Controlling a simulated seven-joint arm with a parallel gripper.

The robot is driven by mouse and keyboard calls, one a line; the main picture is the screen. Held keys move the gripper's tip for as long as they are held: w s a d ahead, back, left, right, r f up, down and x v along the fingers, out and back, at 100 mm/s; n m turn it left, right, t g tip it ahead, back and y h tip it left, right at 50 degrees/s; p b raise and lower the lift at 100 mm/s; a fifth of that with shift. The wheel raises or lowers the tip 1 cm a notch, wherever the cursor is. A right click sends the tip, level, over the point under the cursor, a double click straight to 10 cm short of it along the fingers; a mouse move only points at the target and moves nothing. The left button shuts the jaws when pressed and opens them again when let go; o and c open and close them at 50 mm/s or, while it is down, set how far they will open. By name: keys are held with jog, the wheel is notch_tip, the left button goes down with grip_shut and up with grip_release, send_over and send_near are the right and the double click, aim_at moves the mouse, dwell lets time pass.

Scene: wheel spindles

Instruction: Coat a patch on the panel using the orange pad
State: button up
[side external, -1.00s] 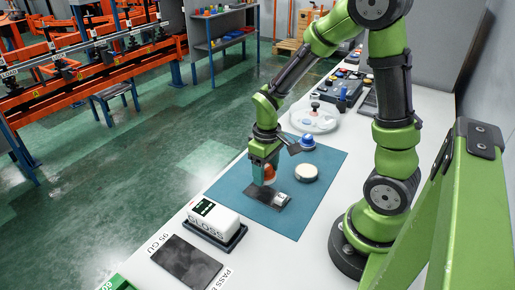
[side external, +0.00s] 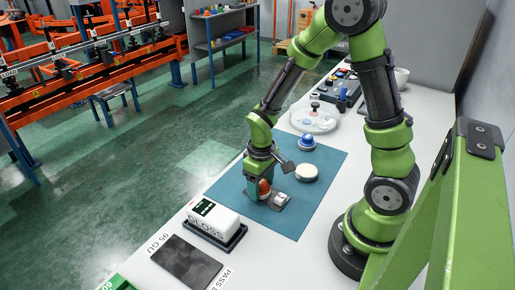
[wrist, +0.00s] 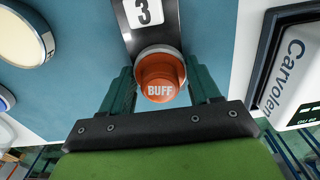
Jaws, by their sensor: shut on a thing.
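My gripper (side external: 259,190) is shut on the orange pad (side external: 264,187), whose knob reads BUFF in the wrist view (wrist: 160,77). The pad has a pale base and is upright. It is down at the dark panel (side external: 279,206), over the panel's left part; whether it touches cannot be told. The panel lies on the blue mat and is partly hidden by my gripper and pad. A white tag with a 3 (wrist: 145,12) lies on the panel ahead of the pad in the wrist view.
On the blue mat (side external: 312,220) stand a cream disc (side external: 307,173) and a blue-topped pad (side external: 307,142). A white gloss meter (side external: 213,219) sits on a dark tray at left. A dark plate (side external: 186,262) lies nearer, and a white palette (side external: 314,119) farther back.

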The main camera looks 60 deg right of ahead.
jog(key=shift+s+d, duration=0.2)
jog(key=shift+d, duration=1)
jog(key=shift+w+a, duration=0.1)
jog(key=shift+a, duration=1.9)
jog(key=shift+d, duration=2.05)
jog(key=shift+a+r, duration=0.15)
jog(key=shift+r, duration=3.9)
